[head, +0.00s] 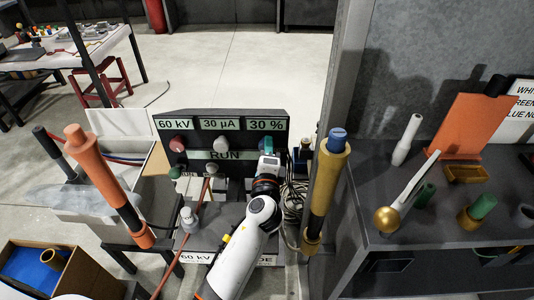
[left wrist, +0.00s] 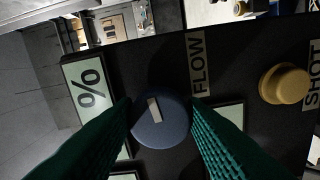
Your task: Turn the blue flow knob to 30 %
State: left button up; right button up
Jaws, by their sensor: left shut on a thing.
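The blue flow knob (left wrist: 160,126) shows in the left wrist view, round, with a pale pointer mark, beside the FLOW label (left wrist: 197,65). My left gripper (left wrist: 161,112) has its green ridged fingers on either side of the knob and is shut on it. In the head view my left gripper (head: 268,158) is at the right of the dark control panel (head: 190,122), below the 30 % display (head: 266,125), and hides the knob there. The pointer's exact setting cannot be read. My right gripper is not in view.
A red knob (head: 176,143) and a white knob (head: 221,143) sit left on the panel, above the RUN sign (head: 226,155). A yellow button (left wrist: 285,84) is by the SHOT label. A yellow-and-black post (head: 327,185) stands close right of my arm; an orange post (head: 105,182) stands left.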

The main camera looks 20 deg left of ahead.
pick_arm(q)
jog(key=shift+f, duration=0.1)
dwell(0.4)
jog(key=o, duration=1)
jog(key=shift+c, duration=0.2)
jog(key=b+v, duration=0.2)
jog(key=v, duration=1)
